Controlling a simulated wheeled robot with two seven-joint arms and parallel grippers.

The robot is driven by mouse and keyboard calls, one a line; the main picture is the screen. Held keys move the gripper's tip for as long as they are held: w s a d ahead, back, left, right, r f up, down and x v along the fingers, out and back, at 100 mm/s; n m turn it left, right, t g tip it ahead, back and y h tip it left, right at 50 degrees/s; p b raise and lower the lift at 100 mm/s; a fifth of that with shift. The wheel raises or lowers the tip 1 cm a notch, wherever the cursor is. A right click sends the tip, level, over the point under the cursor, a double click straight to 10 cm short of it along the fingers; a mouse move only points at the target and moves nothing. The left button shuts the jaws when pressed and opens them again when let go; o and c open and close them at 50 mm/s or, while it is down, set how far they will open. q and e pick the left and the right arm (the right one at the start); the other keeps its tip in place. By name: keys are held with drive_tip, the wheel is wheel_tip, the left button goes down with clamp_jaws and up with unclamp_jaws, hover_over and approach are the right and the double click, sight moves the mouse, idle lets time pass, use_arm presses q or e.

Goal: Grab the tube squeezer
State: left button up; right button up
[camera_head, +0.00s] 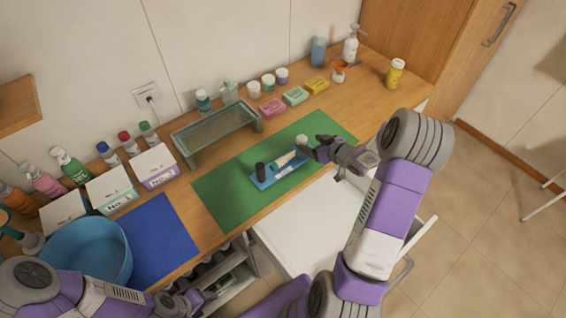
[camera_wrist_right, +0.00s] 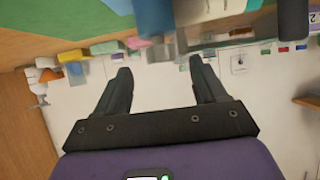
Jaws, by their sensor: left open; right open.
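A blue tray (camera_head: 265,184) lies on the green mat (camera_head: 222,192). On it are a dark upright cylinder (camera_head: 260,172), a pale tube with a teal part (camera_head: 283,160) and a small white item (camera_head: 285,171). I cannot tell which small item is the tube squeezer. My right gripper (camera_head: 312,150) is over the tray's right end, beside a white round-topped item (camera_head: 302,141). In the right wrist view its jaws (camera_wrist_right: 162,85) are apart with nothing between them. My left gripper (camera_head: 188,302) is low at the counter's front edge, away from the tray.
A glass shelf (camera_head: 215,128) stands behind the mat. Small boxes (camera_head: 295,96) and jars line the wall. A blue bin (camera_head: 88,250), a blue mat (camera_head: 158,238) and white boxes (camera_head: 112,189) are at left. A yellow bottle (camera_head: 395,73) stands at the far right.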

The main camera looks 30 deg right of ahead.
sight(306, 142)
drive_tip(key=x, duration=0.6)
drive_tip(key=shift+w+f, duration=0.2)
clamp_jaws()
